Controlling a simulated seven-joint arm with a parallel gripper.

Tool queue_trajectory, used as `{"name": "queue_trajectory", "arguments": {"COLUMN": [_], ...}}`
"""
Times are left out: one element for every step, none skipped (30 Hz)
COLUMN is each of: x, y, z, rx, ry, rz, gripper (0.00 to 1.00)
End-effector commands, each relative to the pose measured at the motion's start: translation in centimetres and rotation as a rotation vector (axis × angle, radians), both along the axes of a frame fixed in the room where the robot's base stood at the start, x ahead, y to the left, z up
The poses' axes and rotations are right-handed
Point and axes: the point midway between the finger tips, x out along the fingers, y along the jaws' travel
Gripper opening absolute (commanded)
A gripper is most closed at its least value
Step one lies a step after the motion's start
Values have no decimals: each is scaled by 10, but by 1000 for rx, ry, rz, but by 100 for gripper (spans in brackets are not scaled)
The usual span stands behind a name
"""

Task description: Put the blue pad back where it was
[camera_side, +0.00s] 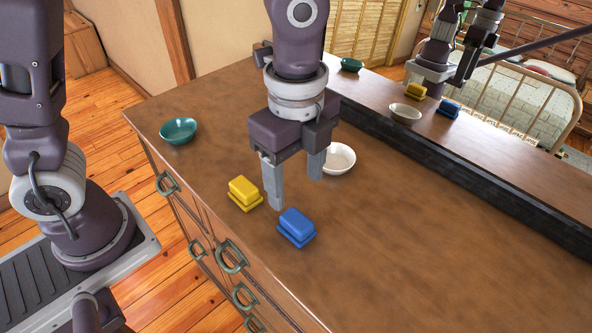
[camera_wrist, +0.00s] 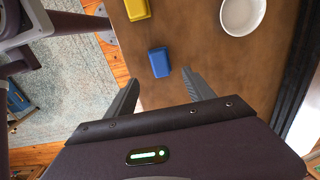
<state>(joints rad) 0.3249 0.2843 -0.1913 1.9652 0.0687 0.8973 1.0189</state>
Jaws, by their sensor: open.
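The blue pad (camera_side: 297,226) lies on the brown dresser top near its front edge, and it also shows in the wrist view (camera_wrist: 159,62). My gripper (camera_side: 294,188) is open and empty above the dresser, behind the blue pad in the side view. In the wrist view the blue pad lies beyond my two fingertips (camera_wrist: 163,82), roughly centred between them. The pad is apart from both fingers.
A yellow pad (camera_side: 244,193) lies left of the blue one. A green bowl (camera_side: 178,131) stands at the far left, and a white bowl (camera_side: 339,158) stands behind my gripper. A mirror (camera_side: 450,125) backs the dresser. The right part of the top is clear.

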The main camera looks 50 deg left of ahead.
Motion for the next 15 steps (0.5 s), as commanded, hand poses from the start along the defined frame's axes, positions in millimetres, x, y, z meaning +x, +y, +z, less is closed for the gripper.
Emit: {"name": "queue_trajectory", "arguments": {"x": [1, 0, 0, 0, 0, 0, 0, 0, -1, -1, -2, -5, -9, -14, -23], "y": [0, 0, 0, 0, 0, 0, 0, 0, 1, 3, 8, 18, 28, 40, 57], "z": [8, 11, 15, 17, 18, 19, 19, 19, 20, 22, 27, 36, 44, 54, 66], "rx": [-2, -1, -1, 0, -1, 0, 0, 0, 0, -1, -3, -8, -15, -25, -44], "ry": [-3, -2, -1, 0, 0, 0, 1, 1, -1, -8, -20, -46, -71, -102, -145], "rz": [1, 1, 0, 0, 0, 0, 0, 0, 5, 22, 55, 127, 202, 298, 443], "gripper": [62, 62, 62, 62, 62, 62, 62, 62, 62, 62, 62, 62, 62, 62, 62]}}
